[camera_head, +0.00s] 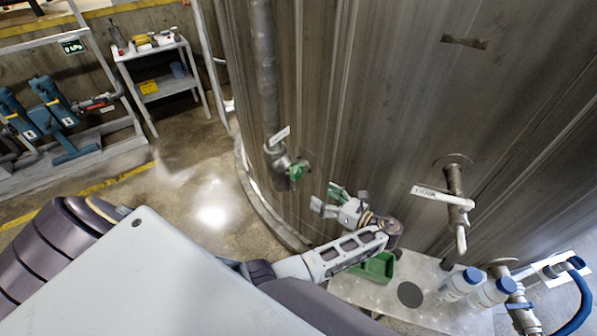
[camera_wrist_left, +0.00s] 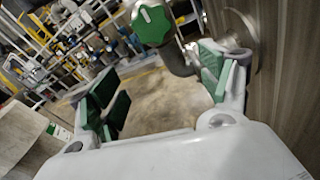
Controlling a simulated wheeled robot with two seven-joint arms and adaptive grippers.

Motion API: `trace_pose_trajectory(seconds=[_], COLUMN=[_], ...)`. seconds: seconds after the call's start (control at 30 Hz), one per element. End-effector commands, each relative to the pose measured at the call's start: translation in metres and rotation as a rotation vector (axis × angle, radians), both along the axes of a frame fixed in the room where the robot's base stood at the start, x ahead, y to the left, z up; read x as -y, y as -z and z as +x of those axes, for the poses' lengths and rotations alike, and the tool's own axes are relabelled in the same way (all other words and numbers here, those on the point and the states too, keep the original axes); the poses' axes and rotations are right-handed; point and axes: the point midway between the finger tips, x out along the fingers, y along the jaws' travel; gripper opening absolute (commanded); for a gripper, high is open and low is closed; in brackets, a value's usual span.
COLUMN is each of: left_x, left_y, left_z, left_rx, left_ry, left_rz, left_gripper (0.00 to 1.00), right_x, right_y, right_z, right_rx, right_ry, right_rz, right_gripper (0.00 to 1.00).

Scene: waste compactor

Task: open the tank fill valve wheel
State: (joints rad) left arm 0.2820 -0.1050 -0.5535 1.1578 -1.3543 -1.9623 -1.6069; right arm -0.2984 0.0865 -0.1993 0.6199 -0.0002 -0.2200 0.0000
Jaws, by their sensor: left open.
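The green valve wheel (camera_head: 297,170) sits on a fitting at the lower end of a vertical pipe on the tank wall. A small white tag hangs by it, too small to read. In the left wrist view the green wheel (camera_wrist_left: 152,24) shows at the top, with a white mark on its face, beyond my fingers. My left gripper (camera_head: 332,203) is open, below and to the right of the wheel in the head view, and apart from it. The left wrist view shows its green-padded fingers (camera_wrist_left: 160,82) spread with nothing between them. My right gripper is not in view.
The large metal tank (camera_head: 385,90) stands close on the right. A tagged drain-like outlet (camera_head: 456,200) projects from it. Below are a green tray (camera_head: 376,268), white bottles (camera_head: 461,283) and a blue hose (camera_head: 583,305). A shelf cart (camera_head: 160,70) stands at back left; floor between is clear.

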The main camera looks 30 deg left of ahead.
Motion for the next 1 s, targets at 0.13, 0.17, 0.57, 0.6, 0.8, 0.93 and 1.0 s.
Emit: trace_pose_trajectory(seconds=[0.13,0.17,0.57,0.6,0.8,0.93,1.0], left_x=[0.008,0.009,0.010,0.010,0.005,-0.003,-0.008], left_y=[-0.025,-0.027,-0.030,-0.030,-0.030,-0.031,-0.031], left_z=[0.006,0.007,0.007,0.007,0.008,0.009,0.010], left_rx=[-0.032,-0.036,-0.044,-0.043,-0.042,-0.042,-0.042], left_ry=[-0.006,-0.008,-0.011,-0.010,-0.010,-0.011,-0.011], left_rz=[0.083,0.092,0.106,0.105,0.105,0.106,0.105], left_gripper=[0.78,0.78,0.78,0.78,0.78,0.78,0.78], right_x=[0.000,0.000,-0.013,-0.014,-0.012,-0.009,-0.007], right_y=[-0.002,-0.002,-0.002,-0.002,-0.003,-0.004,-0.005], right_z=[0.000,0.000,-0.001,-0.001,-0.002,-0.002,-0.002], right_rx=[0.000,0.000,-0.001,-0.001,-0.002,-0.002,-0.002], right_ry=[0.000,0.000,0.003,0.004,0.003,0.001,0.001], right_rz=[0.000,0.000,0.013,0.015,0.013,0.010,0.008], right_gripper=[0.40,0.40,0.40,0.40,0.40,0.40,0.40])
